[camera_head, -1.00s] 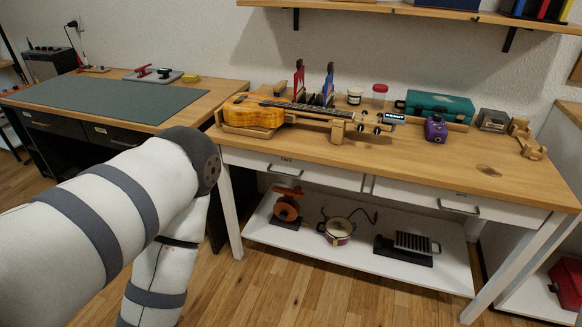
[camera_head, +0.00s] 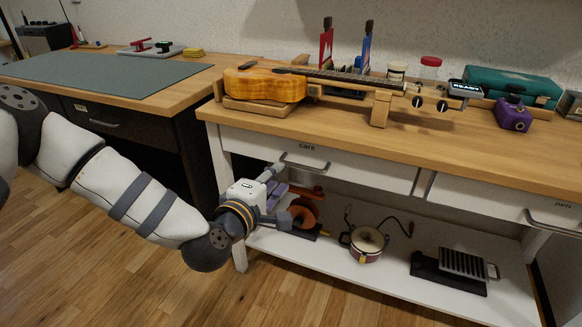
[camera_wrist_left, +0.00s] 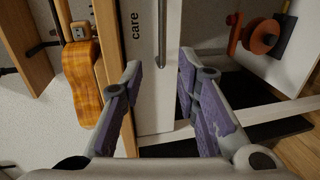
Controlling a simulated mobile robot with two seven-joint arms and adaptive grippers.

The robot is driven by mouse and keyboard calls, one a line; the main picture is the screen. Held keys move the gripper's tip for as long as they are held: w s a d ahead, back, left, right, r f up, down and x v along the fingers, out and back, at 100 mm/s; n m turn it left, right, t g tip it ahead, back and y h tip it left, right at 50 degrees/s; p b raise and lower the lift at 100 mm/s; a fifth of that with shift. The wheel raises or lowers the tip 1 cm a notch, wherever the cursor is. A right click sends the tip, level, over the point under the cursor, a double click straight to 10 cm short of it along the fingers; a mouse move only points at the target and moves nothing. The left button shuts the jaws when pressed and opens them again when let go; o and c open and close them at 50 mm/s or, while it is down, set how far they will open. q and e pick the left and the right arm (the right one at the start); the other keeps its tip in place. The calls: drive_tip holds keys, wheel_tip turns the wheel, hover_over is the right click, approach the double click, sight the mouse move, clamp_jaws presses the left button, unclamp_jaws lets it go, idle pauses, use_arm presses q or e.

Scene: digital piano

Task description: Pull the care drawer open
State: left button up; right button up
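The care drawer (camera_head: 360,168) is a white front labelled "care" under the wooden bench top, and it looks closed. Its grey bar handle (camera_head: 304,166) is in the upper left part of the front. My left gripper (camera_head: 280,193) is just below and left of the handle in the head view. In the left wrist view the gripper (camera_wrist_left: 160,64) is open, with purple pads on its fingers. There the handle (camera_wrist_left: 162,30) runs upright ahead, lined up with the gap between the fingers; no contact shows. My right gripper is not in view.
A ukulele (camera_head: 265,86) lies on the bench top above the drawer. The shelf below holds an orange-red device (camera_head: 304,213), a pot (camera_head: 364,243) and a black grill-like item (camera_head: 455,268). The parts drawer (camera_head: 490,200) is on the right.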

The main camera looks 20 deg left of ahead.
sight(292, 165)
use_arm(q)
drive_tip(key=b+x, duration=0.1)
drive_tip(key=x, duration=0.8)
drive_tip(key=shift+w+d+f+b, duration=0.1)
drive_tip(key=shift+w+f+b, duration=0.05)
drive_tip(key=shift+w+b, duration=0.2)
drive_tip(key=shift+c, duration=0.3)
clamp_jaws()
